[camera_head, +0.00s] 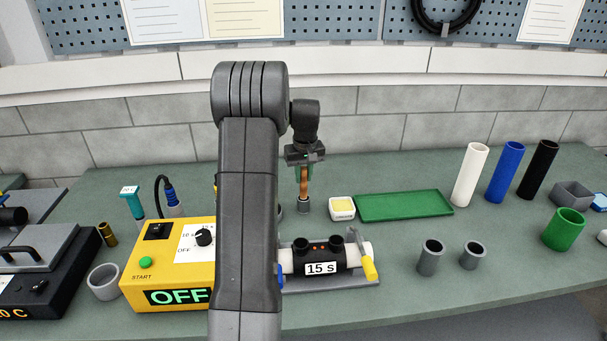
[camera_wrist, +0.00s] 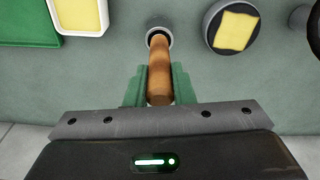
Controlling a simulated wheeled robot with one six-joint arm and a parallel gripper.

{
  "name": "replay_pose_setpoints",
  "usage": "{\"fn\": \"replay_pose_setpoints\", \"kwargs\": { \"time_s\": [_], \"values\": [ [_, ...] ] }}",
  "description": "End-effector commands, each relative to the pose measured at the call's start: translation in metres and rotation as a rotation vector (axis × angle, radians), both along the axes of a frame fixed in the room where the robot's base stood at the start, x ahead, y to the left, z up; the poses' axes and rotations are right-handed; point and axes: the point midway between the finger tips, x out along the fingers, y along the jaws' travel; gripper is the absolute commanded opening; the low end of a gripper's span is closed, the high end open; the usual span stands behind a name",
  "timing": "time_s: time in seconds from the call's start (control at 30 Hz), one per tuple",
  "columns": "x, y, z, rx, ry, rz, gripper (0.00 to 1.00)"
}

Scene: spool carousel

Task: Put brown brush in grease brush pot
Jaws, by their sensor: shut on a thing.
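My gripper (camera_head: 304,170) is shut on the brown brush (camera_head: 303,187), which hangs below it, roughly upright. In the wrist view the wooden handle of the brush (camera_wrist: 160,75) lies between the green fingers of my gripper (camera_wrist: 160,88). Its lower end meets the opening of a small grey pot (camera_head: 303,206), also seen in the wrist view (camera_wrist: 151,33). The bristle end is hidden in or behind the pot's rim. I cannot tell how deep it is, or from any label whether this is the grease brush pot.
A white tub with yellow contents (camera_head: 342,209) and a green tray (camera_head: 405,205) stand right of the pot. A black cylinder fixture marked 15 s (camera_head: 320,268) lies in front. A yellow control box (camera_head: 165,265) stands left. Free bench surface lies behind the pot.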

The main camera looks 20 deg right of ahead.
Motion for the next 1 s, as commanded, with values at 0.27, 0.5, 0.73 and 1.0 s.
{"fn": "replay_pose_setpoints", "kwargs": {
  "time_s": [0.27, 0.5, 0.73, 1.0],
  "values": [
    [0.000, 0.000, -0.004, -0.001, -0.001, 0.000, 0.00],
    [0.000, 0.000, -0.006, -0.001, -0.001, 0.000, 0.44],
    [0.000, 0.000, -0.006, -0.001, -0.001, 0.000, 0.44],
    [-0.002, 0.000, 0.021, -0.002, -0.005, 0.000, 0.44]
  ]
}}
